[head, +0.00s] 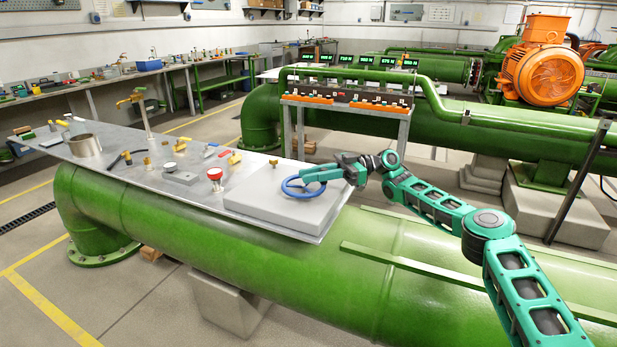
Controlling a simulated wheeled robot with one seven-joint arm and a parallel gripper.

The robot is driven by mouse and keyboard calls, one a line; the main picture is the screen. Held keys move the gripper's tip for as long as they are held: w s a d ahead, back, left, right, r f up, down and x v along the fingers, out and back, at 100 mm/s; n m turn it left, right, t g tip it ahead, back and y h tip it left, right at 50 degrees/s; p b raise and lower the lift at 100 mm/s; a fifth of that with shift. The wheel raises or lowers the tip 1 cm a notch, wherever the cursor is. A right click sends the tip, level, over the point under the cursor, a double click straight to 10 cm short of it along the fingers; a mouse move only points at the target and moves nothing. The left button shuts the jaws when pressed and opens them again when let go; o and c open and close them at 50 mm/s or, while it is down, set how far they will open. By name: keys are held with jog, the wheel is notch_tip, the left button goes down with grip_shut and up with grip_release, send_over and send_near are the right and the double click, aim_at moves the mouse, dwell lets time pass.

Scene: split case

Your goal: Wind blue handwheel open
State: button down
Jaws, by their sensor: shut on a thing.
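The blue handwheel (292,190) is a ring above the grey square block (262,207), at the right end of the metal bench plate. My gripper (318,176) reaches in from the right and is shut on the right part of the wheel's rim. The gripper covers that part of the wheel. The wheel's stem and hub are too small to make out clearly.
A red handwheel valve (214,175) stands just left of the block. Yellow-handled fittings (234,158), a steel cylinder (84,145) and a tall brass tap (137,100) stand on the plate (130,182). A green pipe (230,265) runs below. Free air lies above the block.

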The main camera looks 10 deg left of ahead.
jog(key=shift+f, duration=0.25)
jog(key=c, duration=1.6)
grip_release()
jog(key=shift+w, duration=0.1)
jog(key=shift+c, duration=0.2)
jog(key=shift+r, duration=0.1)
jog(key=shift+d, duration=0.1)
jog(key=v, duration=1)
jog(key=shift+w+d, duration=0.25)
jog(key=shift+w, duration=0.05)
jog(key=shift+c, duration=0.2)
